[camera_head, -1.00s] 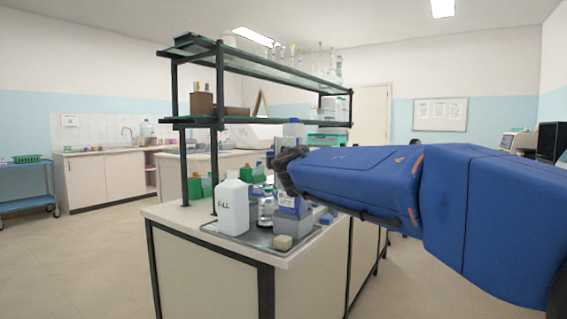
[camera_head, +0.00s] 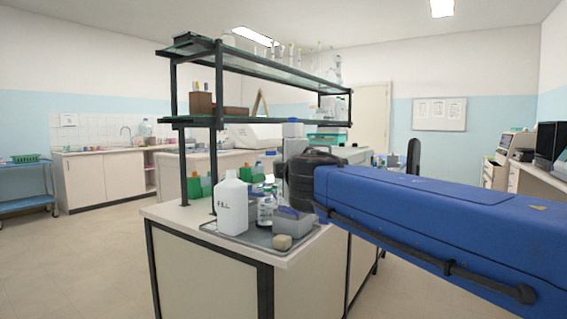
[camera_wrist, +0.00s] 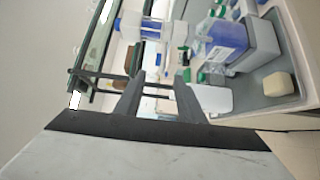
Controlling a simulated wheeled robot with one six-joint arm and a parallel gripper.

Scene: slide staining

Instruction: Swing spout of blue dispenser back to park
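A white dispenser top with a blue cap (camera_head: 293,121) rises behind the tray in the head view, just left of my dark wrist; its lower part is hidden. In the wrist view, which is turned on its side, a white and blue piece (camera_wrist: 145,28) lies across the picture beyond the fingertips; I take it for the dispenser head. The spout's angle cannot be made out. My gripper (camera_wrist: 161,76) has its two dark fingers apart, with no object clearly held between them. In the head view its fingers are hidden or too small to see.
A grey tray (camera_head: 262,246) on the bench corner holds a white bottle (camera_head: 232,204), a grey box (camera_head: 292,222) and a beige block (camera_head: 282,242). A two-tier shelf frame (camera_head: 219,130) rises over the bench.

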